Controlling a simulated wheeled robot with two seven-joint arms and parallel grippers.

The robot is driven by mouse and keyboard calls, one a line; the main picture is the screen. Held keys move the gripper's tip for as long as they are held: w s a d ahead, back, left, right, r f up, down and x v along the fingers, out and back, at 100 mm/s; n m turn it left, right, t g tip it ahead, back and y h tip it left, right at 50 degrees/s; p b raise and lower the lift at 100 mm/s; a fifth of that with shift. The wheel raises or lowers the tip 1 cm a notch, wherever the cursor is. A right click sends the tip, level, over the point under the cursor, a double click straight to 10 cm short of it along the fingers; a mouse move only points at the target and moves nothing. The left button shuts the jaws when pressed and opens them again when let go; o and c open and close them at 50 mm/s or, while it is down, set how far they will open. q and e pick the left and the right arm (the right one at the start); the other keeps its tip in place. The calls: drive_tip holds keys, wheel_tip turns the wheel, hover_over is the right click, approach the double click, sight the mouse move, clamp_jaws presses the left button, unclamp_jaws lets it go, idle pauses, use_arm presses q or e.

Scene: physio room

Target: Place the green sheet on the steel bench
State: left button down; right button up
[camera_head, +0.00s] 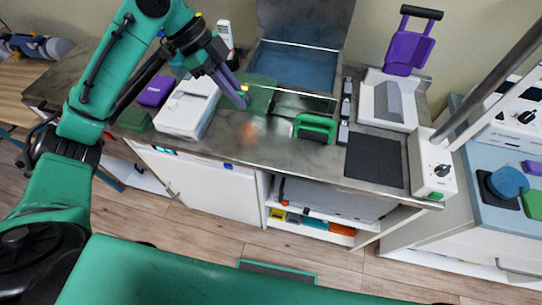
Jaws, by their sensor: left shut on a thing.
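My left gripper (243,97) is shut on the green sheet (263,92), a thin, see-through green piece. The sheet is over the steel bench (240,148), a grey metal counter along the wall. I cannot tell whether the sheet touches the bench top or is held just above it. My right gripper is not in view.
On the bench stand a white box (187,108), a blue-lined open case (295,68), a green-handled item (315,127), a black mat (375,160) and a white device with a purple part (405,50). Bare bench shows along the front edge.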

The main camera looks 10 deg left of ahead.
use_arm(q)
drive_tip(key=f, duration=0.5)
drive_tip(key=f+p, duration=0.1)
drive_tip(key=f, duration=0.4)
drive_tip(key=w+f, duration=0.1)
drive_tip(key=f, duration=0.4)
drive_tip(key=shift+a+p, duration=0.15)
drive_tip(key=shift+p, duration=0.2)
wheel_tip(320, 180, down, 4)
drive_tip(key=shift+w+f+p, duration=0.1)
drive_tip(key=shift+p, duration=0.2)
drive_tip(key=shift+f, duration=0.1)
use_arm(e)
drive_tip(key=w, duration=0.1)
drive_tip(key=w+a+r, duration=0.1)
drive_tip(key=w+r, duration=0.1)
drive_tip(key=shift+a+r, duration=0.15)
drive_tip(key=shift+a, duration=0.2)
use_arm(q)
drive_tip(key=shift+f, duration=0.3)
drive_tip(key=c, duration=1)
unclamp_jaws()
drive_tip(key=shift+o, duration=0.2)
